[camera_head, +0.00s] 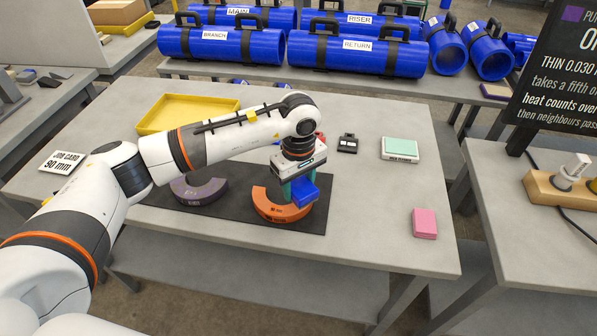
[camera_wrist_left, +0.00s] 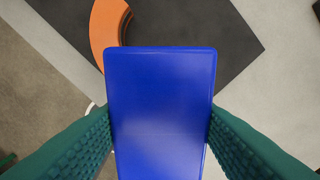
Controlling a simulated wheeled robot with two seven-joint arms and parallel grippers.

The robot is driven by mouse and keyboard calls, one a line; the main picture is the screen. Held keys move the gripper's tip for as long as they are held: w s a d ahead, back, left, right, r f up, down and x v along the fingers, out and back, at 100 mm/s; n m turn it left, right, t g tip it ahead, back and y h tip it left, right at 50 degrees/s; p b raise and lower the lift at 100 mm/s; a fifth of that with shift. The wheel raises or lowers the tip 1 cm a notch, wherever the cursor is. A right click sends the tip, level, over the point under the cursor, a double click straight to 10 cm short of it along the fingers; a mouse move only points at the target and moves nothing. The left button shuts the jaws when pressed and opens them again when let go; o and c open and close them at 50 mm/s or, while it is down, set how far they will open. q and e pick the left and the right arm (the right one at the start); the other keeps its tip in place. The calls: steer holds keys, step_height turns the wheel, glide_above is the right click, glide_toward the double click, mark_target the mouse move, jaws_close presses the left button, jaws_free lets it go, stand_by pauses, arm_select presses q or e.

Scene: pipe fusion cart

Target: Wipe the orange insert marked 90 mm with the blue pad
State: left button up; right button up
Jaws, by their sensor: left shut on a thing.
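My left gripper (camera_head: 294,190) is shut on the blue pad (camera_head: 305,191). In the left wrist view the pad (camera_wrist_left: 160,115) sits between the two green fingers of the gripper (camera_wrist_left: 160,130) and fills the middle. The orange insert (camera_head: 277,207) is a curved half ring on the dark mat, below and beside the pad. Its marking is too small to read surely. It also shows in the left wrist view (camera_wrist_left: 104,28), partly hidden by the pad. I cannot tell whether pad and insert touch. My right gripper is not in view.
A purple insert (camera_head: 205,191) lies on the same dark mat (camera_head: 236,212). A yellow tray (camera_head: 158,128), a job card (camera_head: 62,161), a small black item (camera_head: 347,143), a green pad on a white base (camera_head: 399,149) and a pink block (camera_head: 424,223) are on the table. The table's right part is mostly clear.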

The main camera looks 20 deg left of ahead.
arm_select(q)
step_height(320, 180, up, 2)
steer(key=shift+d+r+p, duration=0.1)
steer(key=shift+r+p, duration=0.15)
steer(key=shift+p, duration=0.1)
steer(key=shift+r, duration=0.2)
